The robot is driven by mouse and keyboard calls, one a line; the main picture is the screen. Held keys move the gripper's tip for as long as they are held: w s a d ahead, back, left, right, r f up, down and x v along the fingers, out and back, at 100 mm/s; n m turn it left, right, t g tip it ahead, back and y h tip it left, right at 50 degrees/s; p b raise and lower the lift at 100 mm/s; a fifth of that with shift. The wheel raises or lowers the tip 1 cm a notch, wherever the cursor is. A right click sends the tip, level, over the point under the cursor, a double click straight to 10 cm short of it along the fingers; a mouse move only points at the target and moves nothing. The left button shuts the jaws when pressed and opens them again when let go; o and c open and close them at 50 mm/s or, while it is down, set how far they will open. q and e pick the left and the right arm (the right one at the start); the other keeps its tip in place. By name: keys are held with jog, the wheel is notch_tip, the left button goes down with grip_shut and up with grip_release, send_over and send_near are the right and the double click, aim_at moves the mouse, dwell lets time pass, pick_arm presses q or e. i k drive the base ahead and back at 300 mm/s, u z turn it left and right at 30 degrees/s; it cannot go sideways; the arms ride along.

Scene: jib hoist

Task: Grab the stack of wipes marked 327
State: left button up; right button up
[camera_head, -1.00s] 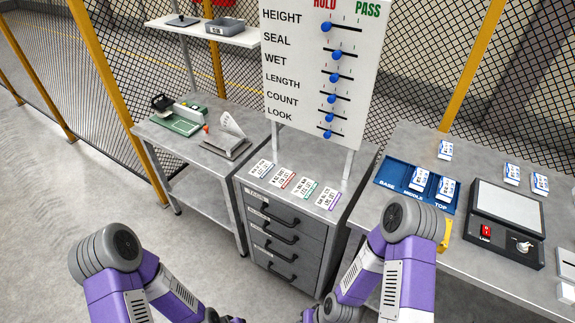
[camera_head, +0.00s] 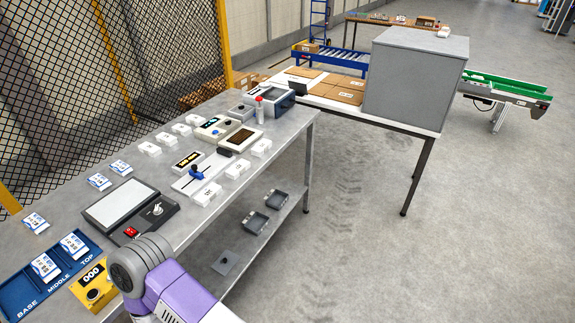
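Several small stacks of wipes lie on the long grey table. Two blue-and-white stacks (camera_head: 98,181) and (camera_head: 121,167) lie behind the light panel, and another (camera_head: 35,222) lies behind the blue tray. Two more, one in the middle slot (camera_head: 45,266) and one in the top slot (camera_head: 73,243), sit in the blue tray (camera_head: 22,291). Several plain white stacks (camera_head: 150,149) lie farther along the table. Markings on them are too small to read, so I cannot tell which is 327. One purple arm of mine shows at the bottom; neither gripper is in view.
A light panel with a red switch (camera_head: 122,201), a yellow counter box (camera_head: 95,284) and small devices (camera_head: 216,129) stand on the table. Grey bins (camera_head: 254,222) sit on the shelf below. A grey cabinet (camera_head: 415,80) stands on another table. The floor at right is clear.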

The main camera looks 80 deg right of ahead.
aim_at(240, 168)
jog(key=z, duration=2.25)
